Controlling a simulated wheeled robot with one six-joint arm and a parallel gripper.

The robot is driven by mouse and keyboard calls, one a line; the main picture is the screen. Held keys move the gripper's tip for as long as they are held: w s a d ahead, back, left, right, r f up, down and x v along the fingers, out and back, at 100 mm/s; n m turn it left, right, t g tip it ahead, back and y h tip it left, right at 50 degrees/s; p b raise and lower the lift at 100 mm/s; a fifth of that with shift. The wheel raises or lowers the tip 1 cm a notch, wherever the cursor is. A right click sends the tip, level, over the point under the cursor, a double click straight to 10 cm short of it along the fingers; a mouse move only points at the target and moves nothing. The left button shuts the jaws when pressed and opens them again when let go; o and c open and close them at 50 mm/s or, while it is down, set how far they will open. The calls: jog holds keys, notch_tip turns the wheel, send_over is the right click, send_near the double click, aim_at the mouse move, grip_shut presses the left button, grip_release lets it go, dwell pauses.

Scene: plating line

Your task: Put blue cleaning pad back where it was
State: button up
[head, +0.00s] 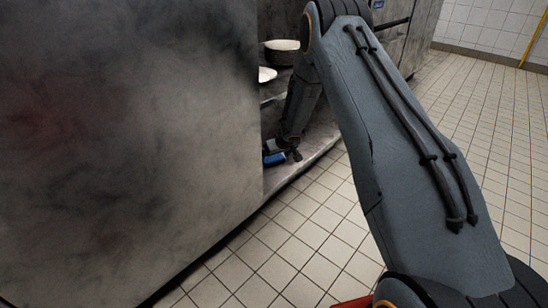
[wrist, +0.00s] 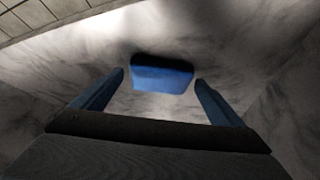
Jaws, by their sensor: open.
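The blue cleaning pad (wrist: 162,75) is a small blue block on a grey, mottled surface in the wrist view. My gripper (wrist: 160,79) is open, with one blue finger on each side of the pad near the fingertips. Gaps show between the pad and both fingers, and nothing is held. In the head view my gripper (head: 283,156) is low inside the bottom shelf of the grey unit. A small blue patch shows there; I cannot tell whether it is the pad or a finger.
The large grey cabinet side (head: 130,140) fills the left of the head view and hides part of the shelf (head: 310,160). A bowl (head: 282,45) and a white dish (head: 267,74) stand on a shelf above my gripper. The tiled floor (head: 480,130) is clear.

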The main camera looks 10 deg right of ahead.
jog(key=p+v, duration=0.5)
jog(key=v, duration=0.7)
jog(key=shift+r+p, duration=0.15)
jog(key=shift+p, duration=0.25)
